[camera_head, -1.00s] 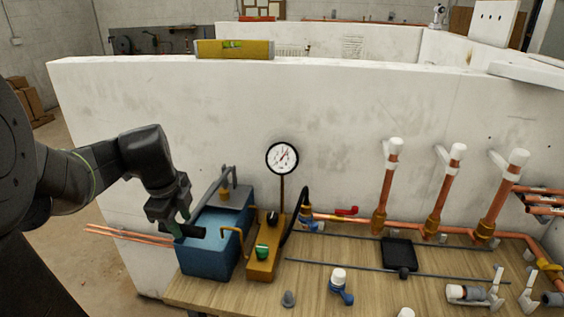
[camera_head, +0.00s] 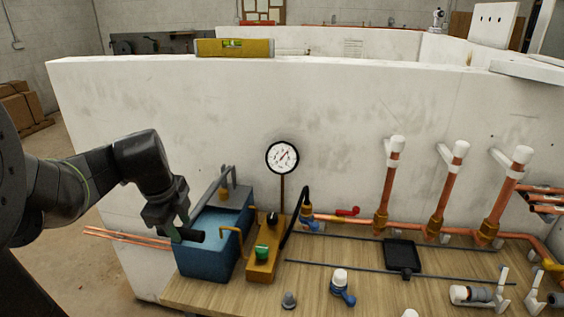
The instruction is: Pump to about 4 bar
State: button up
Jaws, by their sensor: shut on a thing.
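A blue test pump tank (camera_head: 205,262) with water in it stands at the left end of the wooden bench. Its grey lever (camera_head: 218,193) runs along the tank and ends in a dark handle grip (camera_head: 194,236) at the front. My gripper (camera_head: 178,230) is shut on this grip, low beside the tank's near left rim. A round white gauge (camera_head: 282,157) stands on a post behind the pump's yellow block (camera_head: 262,265). Its needle points up and right; the numbers are too small to read. A green knob (camera_head: 262,252) and a black knob (camera_head: 272,219) sit on the block.
A black hose (camera_head: 293,222) joins the pump to copper pipework (camera_head: 350,220) with several white-capped risers. A red-handled valve (camera_head: 347,211) sits on the pipe. Copper pipes (camera_head: 125,237) lie left of the tank. A white wall (camera_head: 340,110) stands behind.

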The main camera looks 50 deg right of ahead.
jog(key=shift+w+d+f+t+h+b, duration=0.1)
jog(key=shift+f+t+h+b, duration=0.25)
jog(key=shift+f+b, duration=0.95)
notch_tip(320, 180, up, 3)
jog(key=shift+d+f+p, duration=0.1)
jog(key=shift+f+p, duration=0.05)
jog(key=shift+p, duration=0.9)
jog(key=shift+o, duration=0.2)
jog(key=r+p, duration=0.1)
jog(key=p, duration=0.1)
jog(key=r+y+p, duration=0.1)
jog(key=r+g+p, duration=0.1)
jog(key=p, duration=0.1)
jog(key=shift+w+d+r+y+p, duration=0.1)
jog(key=shift+w+d+y+p, duration=0.1)
jog(key=shift+d+y+p, duration=0.1)
